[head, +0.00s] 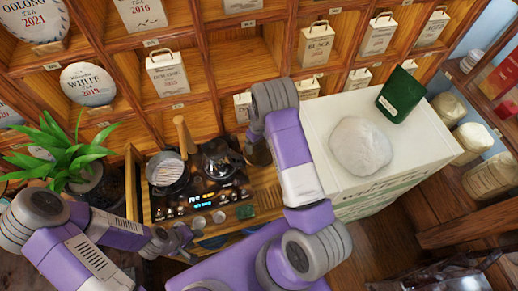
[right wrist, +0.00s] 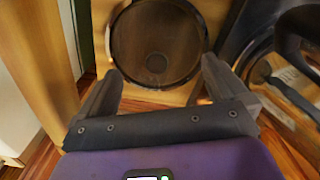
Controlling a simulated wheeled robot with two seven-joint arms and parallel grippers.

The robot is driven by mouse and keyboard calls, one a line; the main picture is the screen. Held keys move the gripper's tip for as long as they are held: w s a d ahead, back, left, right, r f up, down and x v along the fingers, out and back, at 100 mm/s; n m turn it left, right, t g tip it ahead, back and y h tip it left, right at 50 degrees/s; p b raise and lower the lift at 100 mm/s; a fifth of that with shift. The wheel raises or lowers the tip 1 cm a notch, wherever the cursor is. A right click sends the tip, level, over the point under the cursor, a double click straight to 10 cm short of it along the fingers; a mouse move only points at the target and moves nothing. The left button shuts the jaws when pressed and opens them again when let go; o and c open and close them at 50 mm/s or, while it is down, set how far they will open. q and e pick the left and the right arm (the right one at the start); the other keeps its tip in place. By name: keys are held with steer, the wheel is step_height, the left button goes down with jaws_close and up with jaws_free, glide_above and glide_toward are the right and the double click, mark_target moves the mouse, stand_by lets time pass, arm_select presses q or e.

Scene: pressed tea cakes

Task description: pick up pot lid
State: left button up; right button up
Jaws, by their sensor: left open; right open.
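A dark, shiny teapot (head: 220,158) stands on the black cooker panel in the head view; its top is small and dark, and I cannot clearly separate a lid from it. My right gripper (right wrist: 160,70) is open in the right wrist view, its fingers pointing at a round, brownish see-through piece with a dark rim (right wrist: 157,42). I cannot tell whether this is the pot lid or a vessel. Nothing shows held between the fingers. In the head view the right arm comes down just right of the teapot. My left gripper (head: 178,240) is open near small cups (head: 198,222).
A second round vessel (head: 166,170) sits left of the teapot. A white chest (head: 320,125) with a pale wrapped cake (head: 361,147) and a green box (head: 401,93) stands at right. A potted plant (head: 65,155) is at left, wooden shelves behind.

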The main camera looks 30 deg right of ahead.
mark_target(260, 147)
steer(key=shift+w+d+f+p, duration=0.1)
steer(key=shift+f+p, duration=0.05)
steer(key=shift+f, duration=1.05)
steer(key=shift+w+d+f+p, duration=0.1)
steer(key=shift+f+p, duration=0.05)
steer(key=shift+f, duration=1)
steer(key=shift+s, duration=0.15)
jaws_close()
